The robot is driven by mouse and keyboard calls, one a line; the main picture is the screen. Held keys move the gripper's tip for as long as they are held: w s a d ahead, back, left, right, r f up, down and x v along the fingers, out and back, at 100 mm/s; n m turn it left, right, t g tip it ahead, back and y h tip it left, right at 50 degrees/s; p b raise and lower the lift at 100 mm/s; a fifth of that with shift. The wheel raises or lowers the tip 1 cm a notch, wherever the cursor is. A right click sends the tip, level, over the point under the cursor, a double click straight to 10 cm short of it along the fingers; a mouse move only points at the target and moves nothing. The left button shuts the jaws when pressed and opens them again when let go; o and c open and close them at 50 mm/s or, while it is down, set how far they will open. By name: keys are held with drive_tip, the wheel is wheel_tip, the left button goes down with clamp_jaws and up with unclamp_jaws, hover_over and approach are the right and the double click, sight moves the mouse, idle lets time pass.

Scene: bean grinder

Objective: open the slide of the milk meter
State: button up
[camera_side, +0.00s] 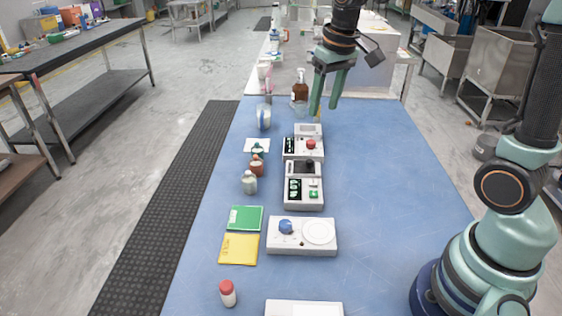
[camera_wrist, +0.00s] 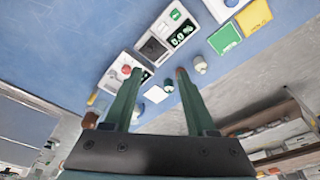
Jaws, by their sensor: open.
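Several pale bench devices stand in a row on the blue table; I cannot tell for sure which is the milk meter, and no slide is clearly readable. One device (camera_side: 318,154) has a red knob and a small dark display. A nearer device (camera_side: 318,205) has a dark display, a black square part and a green button; it also shows in the wrist view (camera_wrist: 188,20). My gripper (camera_side: 323,110) is open and empty, above the far part of the row. Its two green fingers point at the devices in the wrist view (camera_wrist: 158,72), and the left one partly covers the red-knob device.
A device with a blue knob and round plate (camera_side: 302,248) stands nearer. Green (camera_side: 245,218) and yellow (camera_side: 238,250) pads, small bottles (camera_side: 249,184) and a jug (camera_side: 264,118) stand left of the row. A brown bottle (camera_side: 300,88) is behind. The table's right side is clear.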

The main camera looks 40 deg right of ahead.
drive_tip(key=g, duration=0.2)
approach(310, 161)
drive_tip(key=shift+m, duration=0.4)
wheel_tip(310, 161, down, 8)
drive_tip(key=shift+w+d+f, duration=0.1)
drive_tip(key=shift+w+f, duration=0.05)
clamp_jaws()
